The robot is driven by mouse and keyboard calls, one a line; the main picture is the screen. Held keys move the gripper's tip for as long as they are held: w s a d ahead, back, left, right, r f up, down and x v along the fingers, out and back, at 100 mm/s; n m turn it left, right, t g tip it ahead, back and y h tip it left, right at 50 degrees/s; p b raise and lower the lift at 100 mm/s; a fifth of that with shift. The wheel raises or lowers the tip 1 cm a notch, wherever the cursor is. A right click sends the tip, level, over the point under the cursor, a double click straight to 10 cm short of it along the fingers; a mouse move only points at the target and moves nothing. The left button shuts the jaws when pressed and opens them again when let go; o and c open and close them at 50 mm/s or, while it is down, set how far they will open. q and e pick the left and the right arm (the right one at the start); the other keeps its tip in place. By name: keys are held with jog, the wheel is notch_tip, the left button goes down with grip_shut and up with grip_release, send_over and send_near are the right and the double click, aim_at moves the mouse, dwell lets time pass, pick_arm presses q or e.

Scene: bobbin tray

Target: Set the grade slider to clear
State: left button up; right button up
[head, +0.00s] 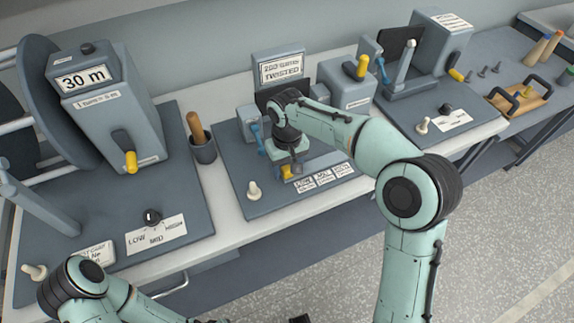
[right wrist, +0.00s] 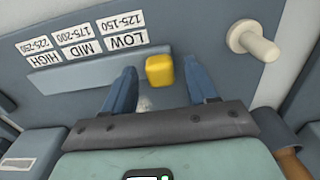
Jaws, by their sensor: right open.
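A small yellow slider knob (right wrist: 159,70) stands on a grey rail (right wrist: 75,88) on the middle station's panel. The knob is at the LOW end, just past that card. No word "clear" or "grade" is readable. My right gripper (right wrist: 160,74) is open, with its two blue fingers on either side of the knob and gaps visible. In the head view the knob (head: 287,172) is partly hidden under the right gripper (head: 291,170).
A white peg (right wrist: 252,42) stands close to the right finger. A cup with a wooden handle (head: 203,148) is left of the panel. The left station has a dial (head: 152,217) and a 30 m box (head: 100,105). Another station (head: 430,110) stands to the right.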

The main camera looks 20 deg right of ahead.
aim_at(287, 169)
pick_arm(q)
jog(key=w+r+p, duration=0.2)
jog(key=r, duration=0.1)
jog(key=shift+w+r+p, duration=0.1)
jog(key=shift+p, duration=0.2)
pick_arm(e)
notch_tip(287, 169, up, 13)
jog(key=shift+r, duration=0.2)
jog(key=shift+f, duration=0.1)
